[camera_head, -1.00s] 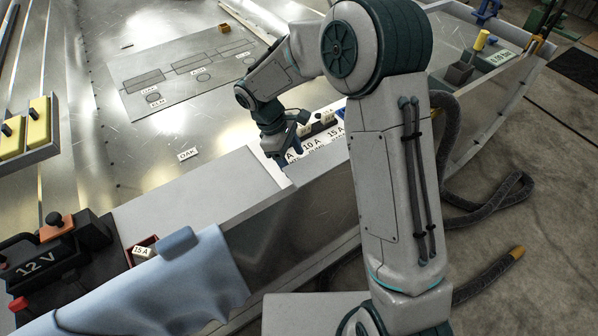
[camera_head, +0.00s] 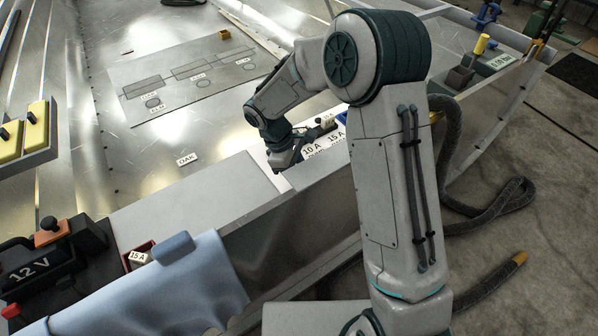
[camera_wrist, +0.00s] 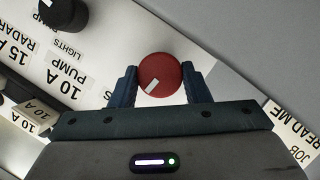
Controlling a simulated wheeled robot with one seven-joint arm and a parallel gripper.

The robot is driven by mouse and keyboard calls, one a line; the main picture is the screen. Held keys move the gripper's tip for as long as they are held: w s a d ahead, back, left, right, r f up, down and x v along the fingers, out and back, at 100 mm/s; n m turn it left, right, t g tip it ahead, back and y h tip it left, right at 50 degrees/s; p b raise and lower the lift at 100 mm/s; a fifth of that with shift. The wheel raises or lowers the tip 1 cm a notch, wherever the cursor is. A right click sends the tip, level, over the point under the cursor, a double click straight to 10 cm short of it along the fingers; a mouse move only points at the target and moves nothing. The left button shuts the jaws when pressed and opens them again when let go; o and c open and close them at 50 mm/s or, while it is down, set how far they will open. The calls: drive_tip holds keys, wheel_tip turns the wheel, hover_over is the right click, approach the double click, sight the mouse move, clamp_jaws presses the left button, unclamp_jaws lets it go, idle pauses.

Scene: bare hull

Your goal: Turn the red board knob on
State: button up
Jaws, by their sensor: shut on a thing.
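The red board knob (camera_wrist: 161,74) shows in the wrist view as a round red cap with a pale mark at its lower left. My gripper (camera_wrist: 160,88) has its two dark blue fingers on either side of the knob, shut on it. In the head view my gripper (camera_head: 285,158) is low over the white labelled board (camera_head: 322,146), and the red knob is hidden there behind my arm.
Black knobs, one of them here (camera_wrist: 64,14), stand on the board near labels for pump, lights and radar. A "READ ME" label (camera_wrist: 291,119) lies at the right. In the head view a 12 V battery (camera_head: 40,265) stands at the lower left beside a blue cloth (camera_head: 165,285).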

drive_tip(key=m+p, duration=0.1)
drive_tip(key=m+g+p, duration=0.1)
drive_tip(key=m+p, duration=0.1)
drive_tip(key=shift+w+r+m, duration=0.2)
drive_tip(key=shift+m, duration=0.1)
drive_tip(key=m+g+y+p, duration=0.1)
drive_tip(key=m+p, duration=0.1)
drive_tip(key=m, duration=0.1)
drive_tip(key=shift+d+m+y, duration=0.1)
drive_tip(key=shift+m+y, duration=0.2)
drive_tip(key=m+p, duration=0.1)
drive_tip(key=m, duration=0.1)
drive_tip(key=m+y+p, duration=0.1)
drive_tip(key=m, duration=0.1)
drive_tip(key=shift+w+d+m+g+y, duration=0.15)
drive_tip(key=shift+m+g+y, duration=0.15)
drive_tip(key=shift+g, duration=0.1)
drive_tip(key=shift+f+m+y+p, duration=0.1)
drive_tip(key=shift+m+y+p, duration=0.6)
drive_tip(key=shift+m, duration=1.1)
drive_tip(key=o, duration=1)
drive_tip(key=shift+d, duration=0.1)
